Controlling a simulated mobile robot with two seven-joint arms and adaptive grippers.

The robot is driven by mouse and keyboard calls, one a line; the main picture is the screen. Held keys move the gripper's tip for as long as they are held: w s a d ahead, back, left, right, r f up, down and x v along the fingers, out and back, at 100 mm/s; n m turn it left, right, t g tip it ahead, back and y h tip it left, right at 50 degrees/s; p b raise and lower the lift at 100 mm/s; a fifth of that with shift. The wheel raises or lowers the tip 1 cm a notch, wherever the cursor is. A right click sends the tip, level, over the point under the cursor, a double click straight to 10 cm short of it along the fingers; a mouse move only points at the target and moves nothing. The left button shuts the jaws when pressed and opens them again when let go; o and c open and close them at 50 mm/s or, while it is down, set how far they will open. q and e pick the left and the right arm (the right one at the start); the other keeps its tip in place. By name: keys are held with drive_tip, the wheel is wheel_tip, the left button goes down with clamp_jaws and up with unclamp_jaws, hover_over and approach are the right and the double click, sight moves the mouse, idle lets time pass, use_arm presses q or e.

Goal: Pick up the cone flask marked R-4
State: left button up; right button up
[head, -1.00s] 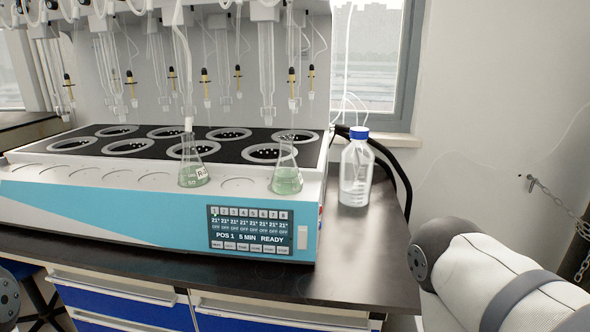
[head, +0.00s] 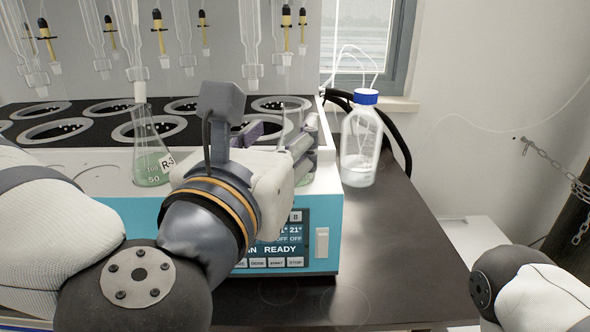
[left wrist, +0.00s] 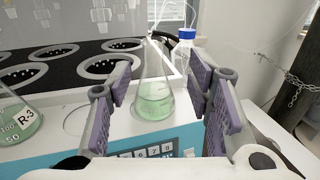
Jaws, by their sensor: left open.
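A cone flask with pale green liquid (left wrist: 155,98) stands upright on the white front ledge of the distiller. No mark is readable on its visible side. In the left wrist view my left gripper (left wrist: 159,86) is open, with one purple-padded finger on each side of this flask and gaps between. In the head view my left gripper (head: 276,142) reaches over the ledge and hides most of that flask. A second cone flask, marked R-3 (head: 148,158), stands to the left on the same ledge; it also shows at the left edge of the left wrist view (left wrist: 22,122).
A clear bottle with a blue cap (head: 360,150) stands on the dark bench right of the distiller (head: 325,210). Glass tubes hang above the black heating wells (head: 60,130). A tube enters the R-3 flask's neck. The bench's front right is clear.

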sight(290, 111)
use_arm(q)
drive_tip(key=x, duration=0.5)
drive_tip(key=a+x, duration=0.1)
drive_tip(key=x, duration=0.2)
drive_tip(key=shift+w+d+r+p, duration=0.15)
drive_tip(key=shift+w+r+p, duration=0.15)
drive_tip(key=shift+w, duration=0.2)
drive_tip(key=shift+w+d+f, duration=0.1)
drive_tip(key=shift+w, duration=0.2)
clamp_jaws()
